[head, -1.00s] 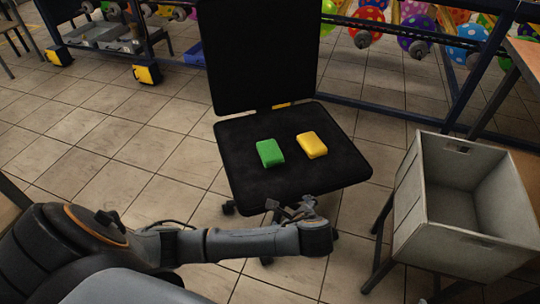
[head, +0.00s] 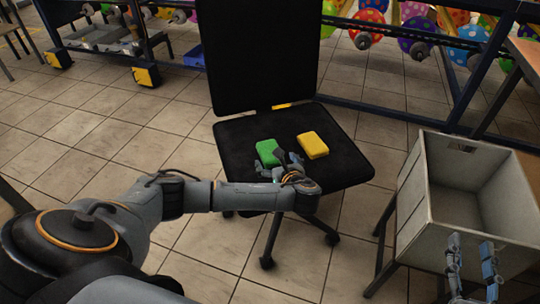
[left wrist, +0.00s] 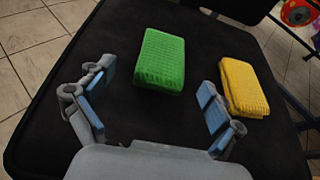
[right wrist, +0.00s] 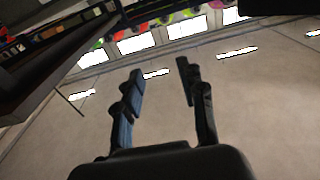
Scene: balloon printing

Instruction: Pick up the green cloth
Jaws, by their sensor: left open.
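The green cloth (head: 268,152) is a folded block lying on the black chair seat. In the left wrist view, the green cloth (left wrist: 160,60) lies ahead of my left gripper (left wrist: 148,100), roughly between the lines of its fingers. My left gripper (head: 284,162) is open and empty above the front of the seat; in the head view it covers part of the cloth's near edge. I cannot tell whether it touches the cloth. My right gripper (head: 470,268) is in front of the grey crate, and it is open and empty in the right wrist view (right wrist: 160,92).
A yellow cloth (head: 313,145) lies on the seat right of the green one; it also shows in the left wrist view (left wrist: 244,88). The black chair (head: 345,165) has a tall backrest behind the cloths. A grey crate (head: 412,200) stands at right. Balloon racks line the back.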

